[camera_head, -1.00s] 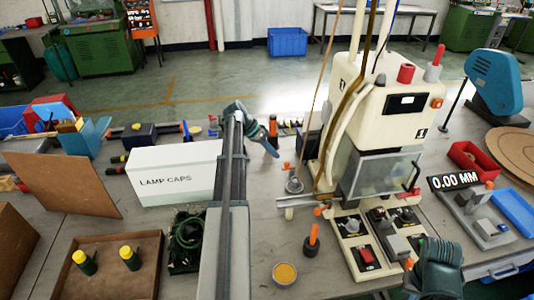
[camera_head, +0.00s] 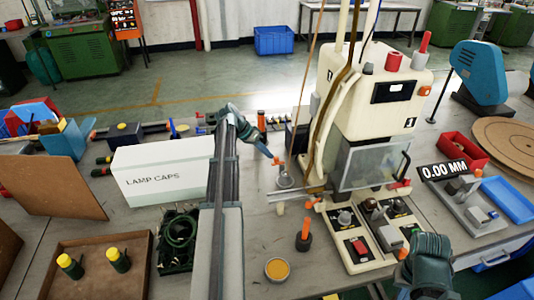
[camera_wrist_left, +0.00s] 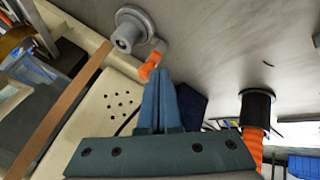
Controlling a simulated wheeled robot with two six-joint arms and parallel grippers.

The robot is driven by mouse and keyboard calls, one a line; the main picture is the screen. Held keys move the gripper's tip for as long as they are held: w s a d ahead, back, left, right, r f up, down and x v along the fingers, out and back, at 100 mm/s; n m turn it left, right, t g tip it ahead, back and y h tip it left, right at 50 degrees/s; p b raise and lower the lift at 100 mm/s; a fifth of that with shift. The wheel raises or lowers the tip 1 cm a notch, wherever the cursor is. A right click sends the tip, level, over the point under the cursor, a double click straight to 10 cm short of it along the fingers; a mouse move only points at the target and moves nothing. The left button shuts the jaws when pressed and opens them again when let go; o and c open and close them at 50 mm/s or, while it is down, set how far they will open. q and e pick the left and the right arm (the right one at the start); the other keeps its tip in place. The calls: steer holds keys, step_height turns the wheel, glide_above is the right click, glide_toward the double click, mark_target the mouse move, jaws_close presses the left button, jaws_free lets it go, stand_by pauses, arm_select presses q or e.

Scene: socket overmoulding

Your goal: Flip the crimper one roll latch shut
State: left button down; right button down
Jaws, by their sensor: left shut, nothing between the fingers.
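Crimper one (camera_head: 375,110) is the tall cream machine marked 1, right of centre in the head view. At its left foot is a grey round roll part (camera_head: 285,181) with a small orange-tipped lever, which I take as the roll latch (camera_head: 278,161). In the left wrist view the latch's orange tip (camera_wrist_left: 150,66) stands out beside the grey roll part (camera_wrist_left: 130,32). My left gripper (camera_head: 274,157) is shut and empty, its fingertips (camera_wrist_left: 160,72) at the orange tip; whether they touch it I cannot tell. My right gripper (camera_head: 428,268) is at the lower right, its fingers unclear.
A white lamp caps box (camera_head: 165,172) stands left of my left arm. An orange-handled tool in a black holder (camera_head: 304,236) and a round tin (camera_head: 278,270) stand in front of the crimper. Bare bench lies between them and the roll part.

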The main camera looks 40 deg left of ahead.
mark_target(277, 163)
arm_select(q)
steer(key=shift+s+d+n, duration=0.2)
steer(key=shift+s+n, duration=0.05)
steer(key=shift+n, duration=0.25)
steer(key=n+y, duration=0.1)
steer(key=s+d+n+t+y, duration=0.1)
steer(key=n, duration=0.1)
steer(key=d+n+t+y, duration=0.1)
steer(key=n, duration=0.1)
steer(key=shift+s+d, duration=0.2)
steer(key=shift+s, duration=0.2)
steer(key=d+n+y, duration=0.1)
steer(key=n, duration=0.1)
steer(key=d+n+y, duration=0.1)
steer(key=n+y, duration=0.1)
steer(key=n, duration=0.1)
steer(key=d+n+y, duration=0.1)
steer(key=n+y, duration=0.1)
steer(key=shift+w+d+n, duration=0.1)
steer(key=shift+d+n, duration=0.15)
steer(key=shift+n, duration=0.05)
steer(key=shift+s+d, duration=0.1)
steer(key=shift+s, duration=0.1)
steer(key=shift+s+d, duration=0.35)
steer(key=shift+s, duration=0.15)
